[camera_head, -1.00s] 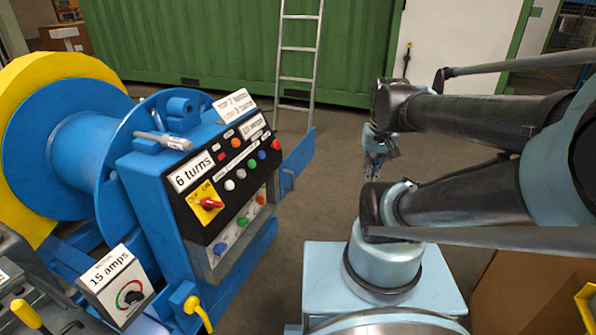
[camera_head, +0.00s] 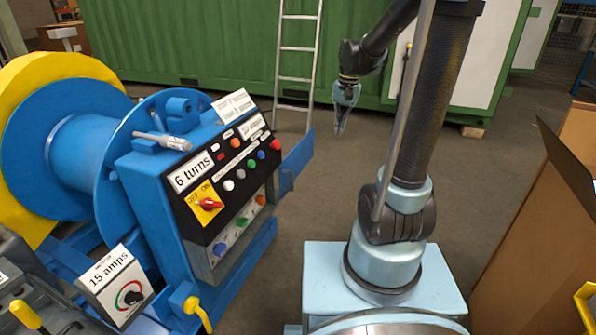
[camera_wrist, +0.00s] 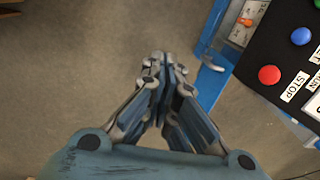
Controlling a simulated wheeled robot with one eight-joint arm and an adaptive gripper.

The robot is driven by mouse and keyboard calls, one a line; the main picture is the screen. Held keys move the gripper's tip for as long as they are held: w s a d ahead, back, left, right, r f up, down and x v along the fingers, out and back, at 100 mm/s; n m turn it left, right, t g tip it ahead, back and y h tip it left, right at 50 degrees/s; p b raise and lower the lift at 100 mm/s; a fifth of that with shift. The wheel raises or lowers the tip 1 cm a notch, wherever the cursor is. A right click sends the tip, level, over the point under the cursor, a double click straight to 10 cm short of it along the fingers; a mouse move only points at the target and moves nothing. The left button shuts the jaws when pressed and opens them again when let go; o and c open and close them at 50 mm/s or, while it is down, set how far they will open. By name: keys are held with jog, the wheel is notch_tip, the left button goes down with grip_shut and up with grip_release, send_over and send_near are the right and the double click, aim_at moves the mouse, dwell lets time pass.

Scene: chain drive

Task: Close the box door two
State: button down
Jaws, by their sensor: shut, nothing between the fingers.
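The blue control box (camera_head: 160,215) stands left of centre in the head view. A blue flap (camera_head: 298,155) sticks out from its right side; it looks like an open door, but I cannot tell which door it is. In the wrist view a blue edge with a pale handle (camera_wrist: 208,55) shows beside the box's black panel (camera_wrist: 285,60). My gripper (camera_head: 340,130) points down over the floor, right of the flap and apart from it. In the wrist view my gripper (camera_wrist: 162,65) has its fingertips together with nothing between them.
A ladder (camera_head: 297,65) leans on the green container (camera_head: 200,45) behind. A blue cable drum (camera_head: 75,150) stands left of the box. A brown carton (camera_head: 530,220) is at the right. Open floor (camera_head: 285,225) lies between the box and my base.

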jog(key=w+a+f+m+g, duration=0.1)
jog(key=w+a+f+m, duration=0.1)
jog(key=w+a+f, duration=0.6)
jog(key=w+a+f+m+g, duration=0.1)
jog(key=w+a+f, duration=0.4)
jog(key=w+f, duration=0.7)
jog(key=s+a+f, duration=0.3)
jog(key=s+f, duration=0.1)
jog(key=f, duration=0.4)
jog(key=shift+s, duration=0.25)
jog(key=s+a, duration=0.3)
jog(key=s, duration=0.5)
jog(key=shift+s, duration=0.3)
